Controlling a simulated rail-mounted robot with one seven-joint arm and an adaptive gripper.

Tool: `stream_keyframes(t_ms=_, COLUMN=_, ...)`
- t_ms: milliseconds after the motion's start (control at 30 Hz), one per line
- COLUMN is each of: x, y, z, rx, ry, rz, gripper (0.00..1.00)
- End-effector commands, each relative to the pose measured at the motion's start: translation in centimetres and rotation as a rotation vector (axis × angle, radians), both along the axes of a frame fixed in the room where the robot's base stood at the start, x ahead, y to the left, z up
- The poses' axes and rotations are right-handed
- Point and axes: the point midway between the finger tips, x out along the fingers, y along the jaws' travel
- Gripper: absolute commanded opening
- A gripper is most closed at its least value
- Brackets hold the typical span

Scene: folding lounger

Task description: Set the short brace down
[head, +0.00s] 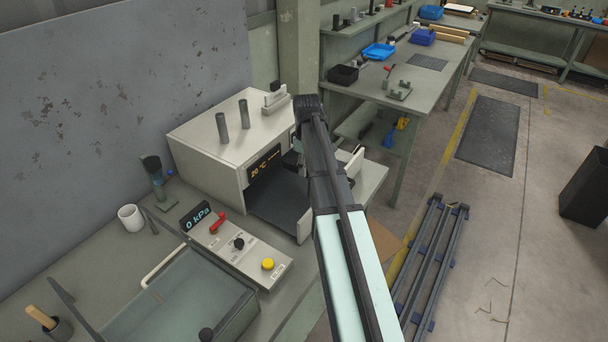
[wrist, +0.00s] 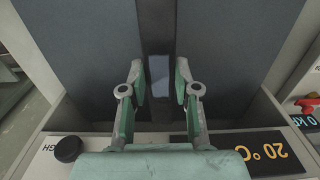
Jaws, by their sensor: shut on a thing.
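In the wrist view, my gripper (wrist: 160,85) has its two green-padded fingers on either side of a small grey-blue piece (wrist: 159,68), which I take to be the short brace. It is shut on this piece. A dark strip runs behind the piece, between two dark grey surfaces; I cannot tell whether the piece touches them. In the head view, my arm covers the gripper and the piece, in front of the cream oven box (head: 205,155).
The oven's dark chamber (head: 283,205) is open at the front. Its 20 °C display (wrist: 260,153) shows in the wrist view. A control panel (head: 236,250) sits left of my arm. A green bench (head: 440,90) stands behind; a low rail frame (head: 425,262) lies on the floor at right.

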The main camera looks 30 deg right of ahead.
Motion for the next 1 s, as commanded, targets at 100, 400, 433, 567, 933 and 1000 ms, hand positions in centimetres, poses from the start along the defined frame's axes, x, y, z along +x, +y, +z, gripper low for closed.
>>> stream_keyframes(t_ms=100, x=-0.1, y=0.0, z=-1.2, rx=0.000, ry=0.001, rz=0.000, gripper=0.00)
stream_keyframes(t_ms=400, x=0.0, y=0.0, z=-3.1, rx=0.000, ry=0.001, rz=0.000, gripper=0.00)
stream_keyframes(t_ms=433, x=-0.1, y=0.0, z=-3.5, rx=0.000, ry=0.001, rz=0.000, gripper=0.00)
stream_keyframes(t_ms=567, x=0.4, y=0.2, z=-4.6, rx=0.000, ry=0.001, rz=0.001, gripper=0.00)
stream_keyframes(t_ms=933, x=0.7, y=0.4, z=-5.3, rx=0.000, ry=0.000, rz=0.000, gripper=0.00)
stream_keyframes(t_ms=1000, x=0.7, y=0.4, z=-5.5, rx=0.000, ry=0.000, rz=0.000, gripper=0.00)
